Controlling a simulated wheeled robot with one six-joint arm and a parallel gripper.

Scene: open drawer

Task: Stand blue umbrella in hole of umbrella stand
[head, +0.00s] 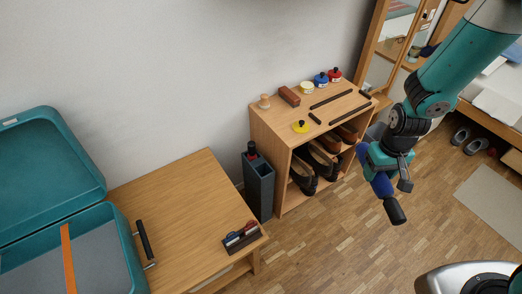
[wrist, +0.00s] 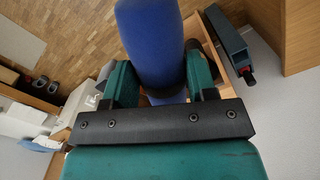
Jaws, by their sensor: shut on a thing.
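The blue umbrella (head: 381,186) is held between the jaws of my gripper (head: 378,165), tilted, in the air in front of the shelf. A black end piece points down and right. In the wrist view the blue umbrella (wrist: 153,45) runs between the two teal fingers of my gripper (wrist: 160,80) and out of the top of the picture. The umbrella stand (head: 260,193) is a tall dark grey box on the floor left of the shelf, well apart from the umbrella. A dark-and-red object stands in its back opening; a front opening looks empty. The stand (wrist: 229,42) also shows in the wrist view.
A wooden shelf (head: 270,125) with shoes inside and small items on top stands right of the stand. A wooden table (head: 185,205) with an open teal suitcase (head: 85,235) is at left. A mirror (head: 388,45) is behind my arm. The floor in front is clear.

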